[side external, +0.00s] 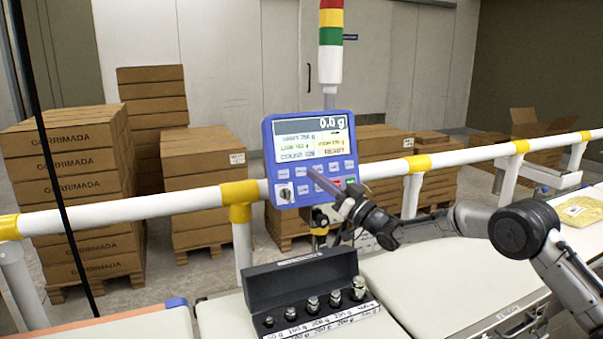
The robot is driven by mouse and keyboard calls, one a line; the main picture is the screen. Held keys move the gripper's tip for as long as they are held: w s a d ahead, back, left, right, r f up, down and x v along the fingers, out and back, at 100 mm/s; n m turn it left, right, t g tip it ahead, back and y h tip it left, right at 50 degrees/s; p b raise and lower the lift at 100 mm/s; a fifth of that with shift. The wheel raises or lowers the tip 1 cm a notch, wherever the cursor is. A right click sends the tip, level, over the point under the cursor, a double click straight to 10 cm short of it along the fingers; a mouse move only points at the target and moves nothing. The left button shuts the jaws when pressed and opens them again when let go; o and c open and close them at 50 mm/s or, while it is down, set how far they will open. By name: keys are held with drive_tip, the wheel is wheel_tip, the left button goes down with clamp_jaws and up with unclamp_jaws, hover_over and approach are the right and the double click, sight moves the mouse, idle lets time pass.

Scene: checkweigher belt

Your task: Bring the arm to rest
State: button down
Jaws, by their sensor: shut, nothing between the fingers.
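My gripper (322,183) is shut and empty. It is held up in front of the lower part of a blue control panel (268,140), with its fingertips over the button area. I cannot tell from this view whether the fingertips touch the panel. My arm reaches in from the right side of the picture, bent at a dark round joint. The panel's screen reads 0.0 g, and part of its button rows is hidden behind the gripper.
Below my gripper, an open black case (262,290) holds several metal weights (312,304) on the belt unit. A white and yellow rail (130,212) runs across behind. A yellow bag (580,210) lies at the right. Stacked cartons (72,190) stand beyond the rail.

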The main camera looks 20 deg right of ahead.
idle(0.5)
drive_tip(key=s+d+r+t+h, duration=0.15)
drive_tip(key=s+r, duration=0.25)
drive_tip(key=r, duration=0.4)
drive_tip(key=s+d+r, duration=0.2)
drive_tip(key=s+r, duration=0.3)
drive_tip(key=r, duration=0.4)
drive_tip(key=s+d+r+t+h, duration=0.15)
drive_tip(key=s+r, duration=0.25)
drive_tip(key=r, duration=0.4)
drive_tip(key=s+d+r+m+g+h, duration=0.1)
drive_tip(key=s+d+r+m+h, duration=0.2)
drive_tip(key=s, duration=0.6)
drive_tip(key=s+d+f+m+g+h, duration=0.1)
drive_tip(key=s+d+f+g+h, duration=0.15)
drive_tip(key=s+f, duration=0.4)
drive_tip(key=s+d+f+m+g+h, duration=0.1)
drive_tip(key=s+d+f+g+h, duration=0.2)
drive_tip(key=s, duration=0.6)
drive_tip(key=s+f+g, duration=0.5)
drive_tip(key=s+f, duration=0.5)
drive_tip(key=f, duration=0.3)
drive_tip(key=s+f+n+g+y, duration=0.1)
drive_tip(key=s+f+g, duration=0.5)
drive_tip(key=s+f, duration=0.4)
wheel_tip(320, 180, down, 3)
drive_tip(key=shift+s+d, duration=0.25)
